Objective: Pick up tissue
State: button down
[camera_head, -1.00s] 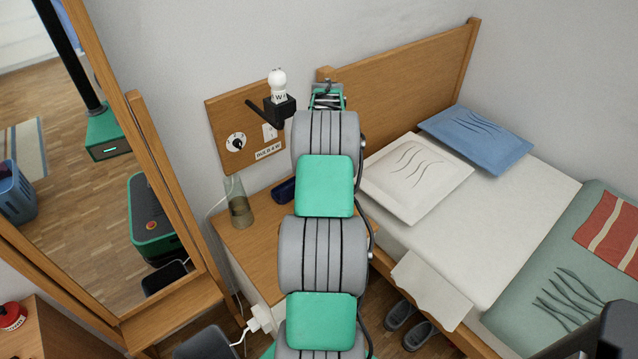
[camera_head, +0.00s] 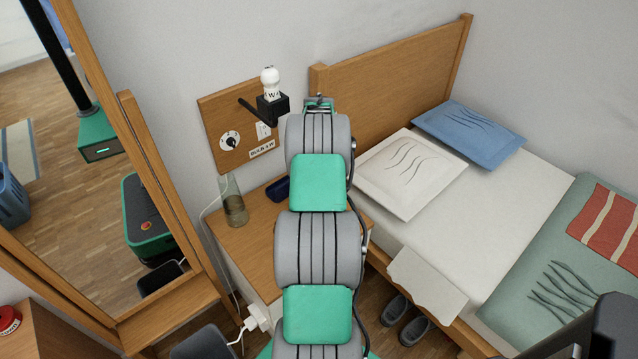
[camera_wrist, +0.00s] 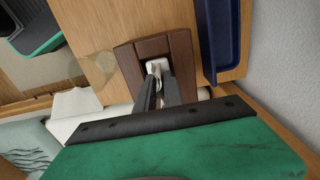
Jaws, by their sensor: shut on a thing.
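The white tissue (camera_wrist: 155,68) shows in the wrist view at the top opening of a dark brown wooden box (camera_wrist: 129,63). My gripper (camera_wrist: 158,82) is over the box, its two dark fingers close together on the tissue. The fingers hide part of the tissue, so I cannot tell how much of it is still inside the box. In the head view, my own arm hides the box, the tissue and the fingertips.
The box stands on the wooden bedside table (camera_head: 247,247). A dark blue tray (camera_wrist: 219,45) lies close beside the box. A glass vase (camera_head: 232,203) stands on the table's left side. A mirror, a wall panel (camera_head: 228,135) and the bed (camera_head: 440,225) surround the spot.

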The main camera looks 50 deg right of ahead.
dwell(0.3)
notch_tip(320, 180, up, 3)
jog(key=shift+f, duration=0.1)
jog(key=s+a+r, duration=1)
jog(key=shift+r, duration=0.1)
jog(key=c, duration=2.1)
grip_release()
grip_shut()
